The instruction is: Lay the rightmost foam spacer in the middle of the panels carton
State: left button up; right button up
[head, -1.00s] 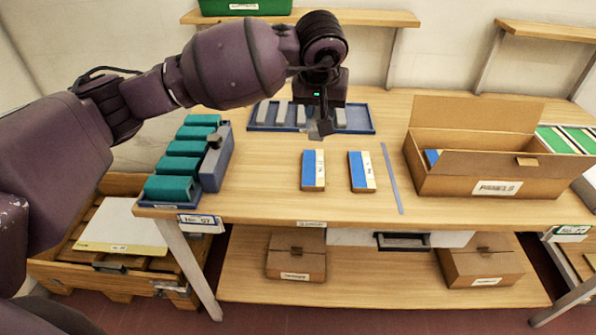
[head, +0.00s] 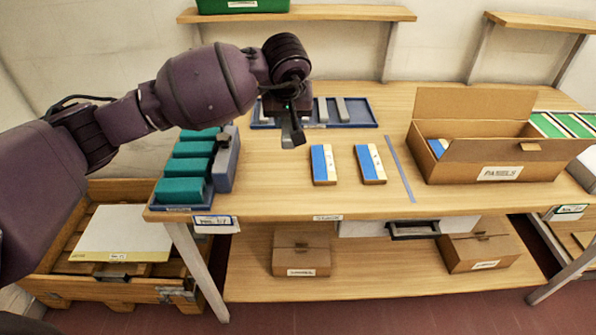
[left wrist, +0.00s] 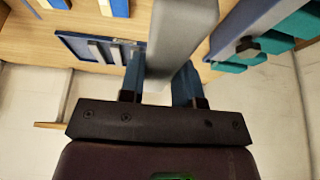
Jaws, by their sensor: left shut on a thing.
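My left gripper (head: 292,138) is shut on a grey foam spacer (left wrist: 177,45), a long bar that runs between the two fingers in the left wrist view. In the head view the gripper is above the table, in front of the blue tray (head: 366,118), and hides much of the spacer. Two grey foam spacers (head: 342,110) show in the tray; its left part is partly hidden by my arm. The panels carton (head: 470,172) stands open at the right of the table, with a blue and white panel (head: 438,147) inside at its left. My right gripper is out of view.
Two blue and white panels (head: 323,165) lie mid-table, beside a thin blue-grey strip (head: 397,168). Teal blocks (head: 180,190) and a blue-grey holder (head: 226,160) stand at the left. The carton's raised flaps edge its opening. Bare table lies between the tray and the panels.

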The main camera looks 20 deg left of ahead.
aim_at(290, 180)
pick_arm(q)
notch_tip(290, 180, down, 16)
jog(key=shift+f+b, duration=0.25)
jog(key=shift+b, duration=0.25)
jog(key=shift+f, duration=0.15)
jog(key=o, duration=0.9)
jog(key=shift+r, duration=0.3)
jog(key=p+v, duration=0.1)
jog(key=v, duration=1)
jog(key=shift+r, duration=0.35)
